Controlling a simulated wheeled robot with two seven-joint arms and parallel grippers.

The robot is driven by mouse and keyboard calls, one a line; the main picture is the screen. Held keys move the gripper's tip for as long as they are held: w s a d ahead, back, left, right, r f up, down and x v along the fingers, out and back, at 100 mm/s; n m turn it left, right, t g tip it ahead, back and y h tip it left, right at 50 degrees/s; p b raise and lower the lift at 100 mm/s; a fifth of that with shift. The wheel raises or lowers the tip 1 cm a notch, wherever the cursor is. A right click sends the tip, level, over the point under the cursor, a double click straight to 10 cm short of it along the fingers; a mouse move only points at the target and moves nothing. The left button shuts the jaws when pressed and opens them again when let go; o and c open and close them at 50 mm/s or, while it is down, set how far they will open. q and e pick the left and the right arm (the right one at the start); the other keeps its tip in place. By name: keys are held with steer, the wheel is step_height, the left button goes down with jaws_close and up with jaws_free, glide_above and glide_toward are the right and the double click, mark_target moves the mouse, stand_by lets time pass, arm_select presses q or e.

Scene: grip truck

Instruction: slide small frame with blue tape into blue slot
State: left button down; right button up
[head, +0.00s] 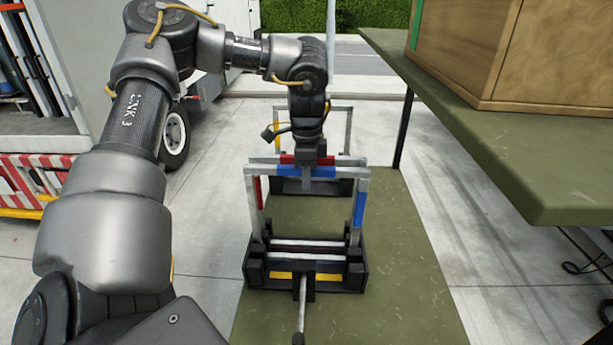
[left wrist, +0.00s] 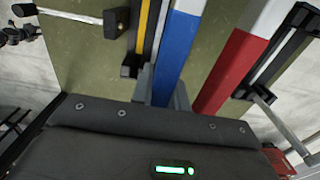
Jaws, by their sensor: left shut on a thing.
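The small frame with blue tape (head: 359,212) is a silver frame with blue on its top bar and right leg. My left gripper (head: 308,180) is shut on its top bar from above. In the left wrist view the blue-taped bar (left wrist: 177,50) runs between my fingers (left wrist: 163,92). The frame is upright, its legs reaching down to a black slotted rack (head: 256,272). I cannot tell how deep they sit. The rack shows pale, bluish and yellow strips; which slot is blue is hard to tell. My right gripper is not in view.
A red-taped frame (head: 258,190) stands close beside the blue one; its bar also shows in the left wrist view (left wrist: 236,62). Another frame with yellow tape (head: 277,130) stands behind. The green table (head: 405,265) is clear at right. A wooden box (head: 550,50) rests on a higher table.

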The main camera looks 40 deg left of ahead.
arm_select(q)
steer(key=c, duration=1.3)
jaws_free()
steer(key=shift+w+r+b, duration=0.1)
steer(key=shift+r+b, duration=0.2)
step_height(320, 180, up, 9)
steer(key=shift+f+b, duration=0.1)
steer(key=shift+b, duration=0.95)
steer(key=shift+r, duration=0.7)
